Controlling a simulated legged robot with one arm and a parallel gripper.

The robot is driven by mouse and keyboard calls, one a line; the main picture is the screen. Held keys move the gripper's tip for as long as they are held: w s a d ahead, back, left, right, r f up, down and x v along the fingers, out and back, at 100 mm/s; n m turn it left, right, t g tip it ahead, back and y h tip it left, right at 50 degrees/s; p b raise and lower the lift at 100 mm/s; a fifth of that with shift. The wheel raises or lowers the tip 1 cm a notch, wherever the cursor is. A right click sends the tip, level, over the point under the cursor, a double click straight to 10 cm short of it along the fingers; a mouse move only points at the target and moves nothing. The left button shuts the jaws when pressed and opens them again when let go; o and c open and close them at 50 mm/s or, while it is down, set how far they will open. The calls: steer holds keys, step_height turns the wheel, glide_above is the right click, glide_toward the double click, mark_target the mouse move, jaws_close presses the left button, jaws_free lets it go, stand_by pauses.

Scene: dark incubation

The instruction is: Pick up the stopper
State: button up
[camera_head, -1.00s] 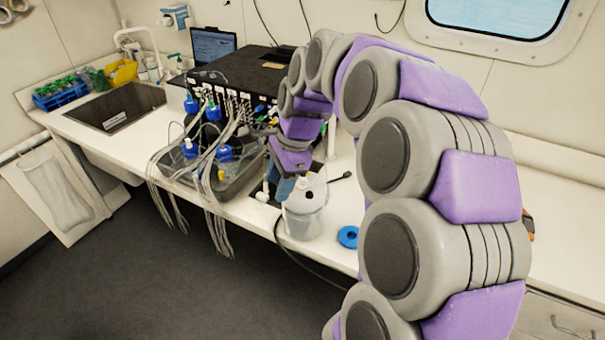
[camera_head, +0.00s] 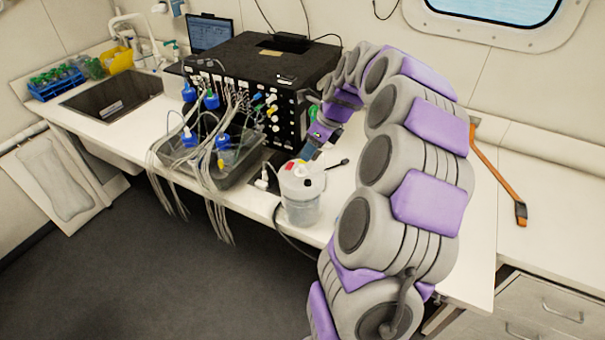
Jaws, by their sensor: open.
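A translucent container (camera_head: 302,208) with a white lid stands at the front edge of the bench. A small black-ended item (camera_head: 338,164) shows just right of the lid. My gripper (camera_head: 309,152) is open, just behind and above the container, apart from the yellow piece. Its fingertips are small and partly blurred, and I see nothing held between them.
A black instrument box (camera_head: 262,85) stands behind the container. A grey tray (camera_head: 238,168) with blue-capped bottles and hanging cables is to the left. A sink (camera_head: 110,98) and a blue tube rack (camera_head: 55,86) are farther left.

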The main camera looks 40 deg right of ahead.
mark_target(302, 166)
steer(key=x, duration=0.2)
steer(key=shift+w+a+f, duration=0.15)
steer(key=shift+a, duration=0.1)
steer(key=shift+d+b+x, duration=0.15)
steer(key=shift+b+x, duration=0.25)
steer(key=shift+x, duration=0.95)
steer(key=shift+d+b+x, duration=0.15)
steer(key=shift+b+x, duration=0.25)
steer(key=shift+x, duration=0.95)
steer(key=shift+s, duration=0.2)
steer(key=shift+a, duration=0.1)
steer(key=shift+c, duration=0.3)
jaws_close()
